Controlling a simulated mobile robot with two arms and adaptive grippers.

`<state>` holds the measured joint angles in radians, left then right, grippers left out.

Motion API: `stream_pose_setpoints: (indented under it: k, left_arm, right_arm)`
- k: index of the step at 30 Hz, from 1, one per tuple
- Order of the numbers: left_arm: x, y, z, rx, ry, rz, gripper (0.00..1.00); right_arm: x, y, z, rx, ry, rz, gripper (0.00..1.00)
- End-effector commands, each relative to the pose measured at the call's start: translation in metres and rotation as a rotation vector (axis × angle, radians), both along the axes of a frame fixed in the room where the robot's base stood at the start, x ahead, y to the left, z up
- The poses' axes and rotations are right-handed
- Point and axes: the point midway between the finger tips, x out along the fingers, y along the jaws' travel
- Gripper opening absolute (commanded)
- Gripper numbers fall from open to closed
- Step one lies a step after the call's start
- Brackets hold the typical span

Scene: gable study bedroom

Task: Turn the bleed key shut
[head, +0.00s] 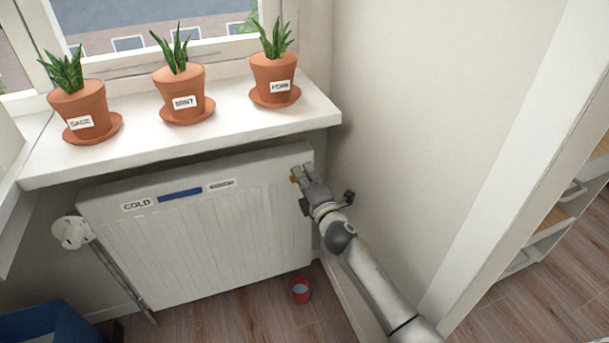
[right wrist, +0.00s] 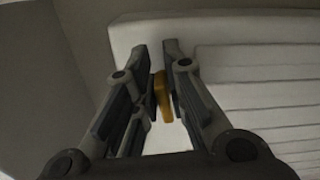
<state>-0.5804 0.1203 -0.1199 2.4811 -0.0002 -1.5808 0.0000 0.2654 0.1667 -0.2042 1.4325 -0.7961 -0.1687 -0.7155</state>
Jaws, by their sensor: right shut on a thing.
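The bleed key (right wrist: 161,97) is a small brass-coloured piece at the upper right end of the white radiator (head: 205,235). In the head view it shows as a small yellowish spot (head: 294,179) at the tip of my right gripper (head: 305,180). In the right wrist view my right gripper (right wrist: 160,85) has its two fingers on either side of the key, shut on it. The fingers hide part of the key, and I cannot tell its exact turn angle. My left gripper is not in view.
A white sill (head: 235,120) with three potted plants, labelled SAGE, MINT and FERN, overhangs the radiator. A small red cup (head: 300,291) stands on the floor below the key's end. A white valve (head: 72,233) is at the radiator's left. Shelving stands at the right.

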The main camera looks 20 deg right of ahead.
Motion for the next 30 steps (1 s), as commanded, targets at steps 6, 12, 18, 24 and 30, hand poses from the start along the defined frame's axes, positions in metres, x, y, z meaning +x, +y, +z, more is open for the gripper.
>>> stream_pose_setpoints:
  k: [6, 12, 18, 24, 30]
  left_arm:
    - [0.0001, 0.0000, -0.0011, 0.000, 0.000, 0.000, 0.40]
    - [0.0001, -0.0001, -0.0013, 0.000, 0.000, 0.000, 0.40]
    - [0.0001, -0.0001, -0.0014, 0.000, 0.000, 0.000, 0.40]
    - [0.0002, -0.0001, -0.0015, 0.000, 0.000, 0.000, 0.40]
    - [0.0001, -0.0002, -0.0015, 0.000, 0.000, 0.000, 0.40]
  right_arm:
    - [-0.0002, -0.0006, -0.0033, 0.103, 0.005, -0.001, 0.00]
    - [-0.0002, -0.0002, -0.0041, 0.152, 0.007, 0.000, 0.00]
    - [-0.0003, -0.0003, -0.0043, 0.164, 0.008, 0.000, 0.00]
    - [-0.0003, -0.0004, -0.0045, 0.163, 0.008, 0.000, 0.00]
    - [-0.0003, -0.0004, -0.0044, 0.163, 0.008, 0.000, 0.26]
